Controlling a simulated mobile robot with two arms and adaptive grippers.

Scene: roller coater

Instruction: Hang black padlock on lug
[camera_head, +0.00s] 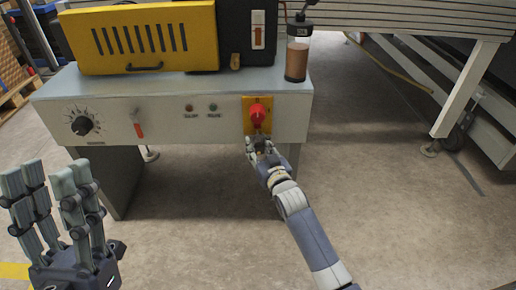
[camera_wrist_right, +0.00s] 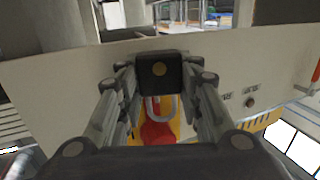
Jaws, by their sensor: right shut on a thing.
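The black padlock (camera_wrist_right: 159,70) shows in the right wrist view, its body between the fingers of my right gripper (camera_wrist_right: 158,85). Its silver shackle (camera_wrist_right: 175,108) points toward the red rotary switch (camera_wrist_right: 157,133) and its yellow plate. In the head view, my right gripper (camera_head: 262,148) is just below the red switch (camera_head: 257,113) on the yellow plate (camera_head: 249,103); the fingers mostly hide the padlock there. I cannot tell whether the shackle touches the lug, which I cannot make out. My left gripper (camera_head: 47,188) is open and empty, in front of the panel at lower left.
The grey control panel (camera_head: 165,125) carries a black dial (camera_head: 83,125) and a red-orange lever (camera_head: 137,126). A yellow vented cover (camera_head: 140,40) and a bottle of brown liquid (camera_head: 298,52) stand above. A slatted conveyor table (camera_head: 430,22) is at right. The floor in front is clear.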

